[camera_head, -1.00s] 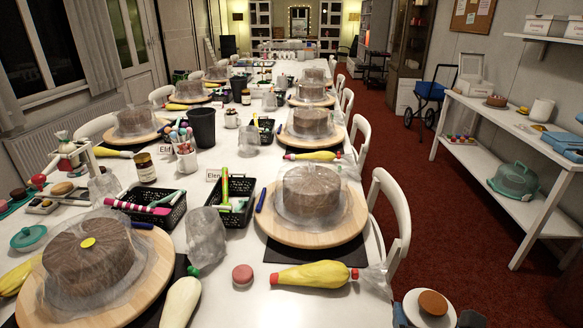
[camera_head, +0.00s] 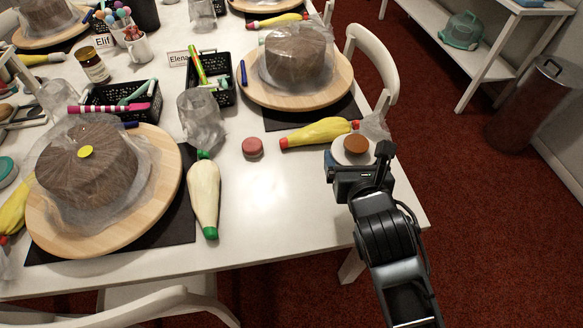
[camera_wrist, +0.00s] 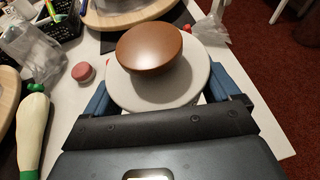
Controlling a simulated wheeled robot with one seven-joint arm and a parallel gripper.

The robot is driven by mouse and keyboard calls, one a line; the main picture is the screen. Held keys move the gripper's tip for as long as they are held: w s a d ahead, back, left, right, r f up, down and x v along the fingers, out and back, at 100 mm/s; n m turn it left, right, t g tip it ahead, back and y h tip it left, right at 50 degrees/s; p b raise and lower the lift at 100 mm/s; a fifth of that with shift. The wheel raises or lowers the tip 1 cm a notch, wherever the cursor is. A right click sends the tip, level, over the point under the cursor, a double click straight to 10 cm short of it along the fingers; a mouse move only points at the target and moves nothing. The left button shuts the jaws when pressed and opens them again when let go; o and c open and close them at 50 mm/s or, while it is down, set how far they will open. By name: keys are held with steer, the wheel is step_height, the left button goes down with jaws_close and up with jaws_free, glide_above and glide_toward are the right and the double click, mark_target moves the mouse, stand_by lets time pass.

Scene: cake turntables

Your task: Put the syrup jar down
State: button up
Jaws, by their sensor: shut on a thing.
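The syrup jar, a round white body (camera_head: 346,156) with a brown domed top (camera_head: 356,145), is in my gripper (camera_head: 352,162) near the table's right edge. In the wrist view, the white body (camera_wrist: 190,88) sits between the two blue fingers, with the brown top (camera_wrist: 149,47) above it. My gripper (camera_wrist: 162,92) is shut on the jar. The jar appears upright, over the table. I cannot tell whether its base, hidden from view, touches the tabletop (camera_head: 275,215).
A yellow piping bag (camera_head: 318,132) lies just behind the jar. A pink macaron (camera_head: 252,147), a pale piping bag (camera_head: 204,195) and a wrapped cake on a wooden turntable (camera_head: 338,92) are nearby. The tabletop left of my gripper is clear. A white chair (camera_head: 375,65) stands behind right.

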steer(key=s+a+f, duration=0.1)
steer(key=a+f, duration=0.1)
steer(key=a, duration=0.1)
steer(key=a+f+b, duration=0.1)
steer(key=a+f, duration=0.1)
steer(key=a, duration=0.1)
steer(key=s+a+f, duration=0.1)
steer(key=a+f, duration=0.1)
steer(key=a, duration=0.1)
steer(key=shift+s+a+b, duration=0.25)
steer(key=shift+s+b, duration=0.05)
steer(key=shift+s, duration=0.05)
steer(key=shift+f+b, duration=0.4)
steer(key=shift+f, duration=1.55)
steer(key=shift+f, duration=0.15)
steer(key=o, duration=1)
steer(key=shift+c, duration=0.2)
steer(key=v, duration=1.2)
